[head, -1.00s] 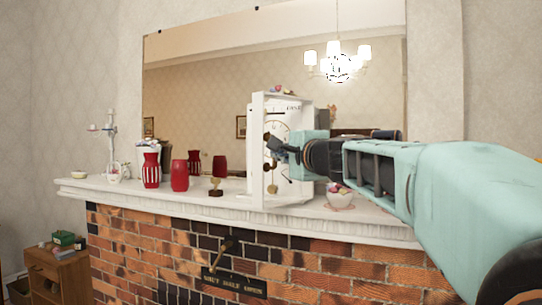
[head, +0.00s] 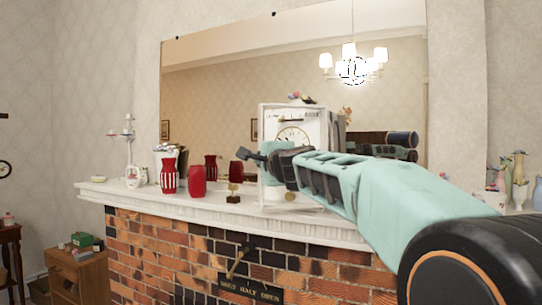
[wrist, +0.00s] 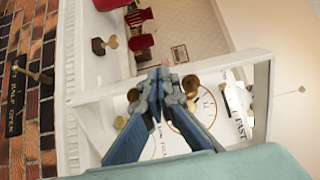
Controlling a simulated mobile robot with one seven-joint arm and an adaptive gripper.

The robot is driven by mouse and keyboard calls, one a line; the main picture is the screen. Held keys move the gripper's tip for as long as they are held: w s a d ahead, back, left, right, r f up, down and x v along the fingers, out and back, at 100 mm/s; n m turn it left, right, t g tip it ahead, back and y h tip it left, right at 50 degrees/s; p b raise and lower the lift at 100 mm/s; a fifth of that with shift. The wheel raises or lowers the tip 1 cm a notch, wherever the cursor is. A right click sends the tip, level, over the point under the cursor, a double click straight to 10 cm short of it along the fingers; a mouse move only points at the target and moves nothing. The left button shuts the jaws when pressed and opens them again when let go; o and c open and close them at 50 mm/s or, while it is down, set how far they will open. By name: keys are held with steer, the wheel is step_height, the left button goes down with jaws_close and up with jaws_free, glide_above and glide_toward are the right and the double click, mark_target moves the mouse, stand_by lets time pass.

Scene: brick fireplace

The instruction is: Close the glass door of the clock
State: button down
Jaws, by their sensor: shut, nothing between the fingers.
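The white clock (head: 336,135) stands on the mantel shelf, with its round dial (head: 293,136) partly hidden behind my arm. Its white-framed glass door (head: 263,118) stands in front of the dial; it looks partly open, but the exact angle is hard to tell. In the wrist view the door frame (wrist: 232,66) runs across the picture, with the dial (wrist: 207,106) behind it. My gripper (head: 250,156) is shut and empty, its tips at the door's left upright. The tips (wrist: 162,78) overlap that upright in the wrist view; contact cannot be told.
A red vase (head: 197,181), a striped vase (head: 168,174) and a small gold-topped ornament (head: 233,193) stand left of the clock. A large mirror (head: 215,95) is behind. The brick fireplace (head: 150,250) lies below the shelf.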

steer(key=w+h+p, duration=0.1)
steer(key=w+a+m+p, duration=0.1)
steer(key=w+a+h+p, duration=0.1)
steer(key=w+p, duration=0.1)
steer(key=shift+a+m+t+h, duration=0.15)
steer(key=shift+m+t+h, duration=0.15)
steer(key=shift+m, duration=0.1)
stand_by(1.0)
